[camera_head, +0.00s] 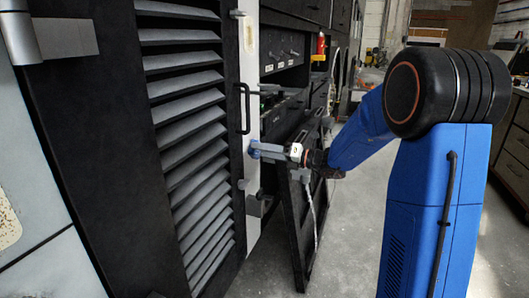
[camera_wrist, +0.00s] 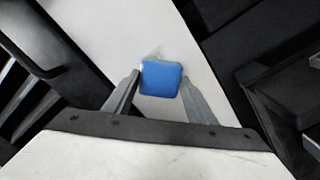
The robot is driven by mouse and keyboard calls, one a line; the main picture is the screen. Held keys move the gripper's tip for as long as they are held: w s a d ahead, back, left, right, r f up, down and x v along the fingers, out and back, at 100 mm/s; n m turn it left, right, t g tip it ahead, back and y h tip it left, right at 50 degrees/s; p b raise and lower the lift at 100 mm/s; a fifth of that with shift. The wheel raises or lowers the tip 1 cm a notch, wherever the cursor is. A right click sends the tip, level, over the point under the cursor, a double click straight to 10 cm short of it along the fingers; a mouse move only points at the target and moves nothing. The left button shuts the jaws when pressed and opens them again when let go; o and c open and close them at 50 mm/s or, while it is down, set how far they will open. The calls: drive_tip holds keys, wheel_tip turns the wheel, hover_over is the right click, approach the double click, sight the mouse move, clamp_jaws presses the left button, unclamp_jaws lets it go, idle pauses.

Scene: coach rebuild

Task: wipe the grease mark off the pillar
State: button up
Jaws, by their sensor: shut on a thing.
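The white pillar (camera_head: 250,95) is a narrow upright strip beside the louvred door. It crosses the wrist view (camera_wrist: 112,38) at a slant. My gripper (camera_head: 265,150) is shut on a blue pad (camera_wrist: 161,79), which sits between the two grey fingers. In the head view the pad (camera_head: 254,149) is at the pillar's face; whether it touches is hard to tell. A faint grey smear (camera_wrist: 154,53) shows on the pillar just above the pad in the wrist view. The pad hides the pillar behind it.
The dark louvred door (camera_head: 185,110) with a black handle (camera_head: 243,108) stands left of the pillar. A dark tilted panel (camera_head: 300,225) is close below my gripper. A red extinguisher (camera_head: 320,47) is further back. Grey floor (camera_head: 350,225) is open between the panel and my arm.

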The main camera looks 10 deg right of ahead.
drive_tip(key=shift+r, duration=0.1)
wheel_tip(320, 180, up, 4)
drive_tip(key=shift+f, duration=0.1)
idle(0.5)
drive_tip(key=shift+w+a+f, duration=0.1)
drive_tip(key=shift+f, duration=0.95)
drive_tip(key=shift+a+f, duration=0.1)
drive_tip(key=shift+f, duration=0.9)
drive_tip(key=shift+c, duration=0.4)
drive_tip(key=v, duration=0.6)
drive_tip(key=shift+r, duration=0.1)
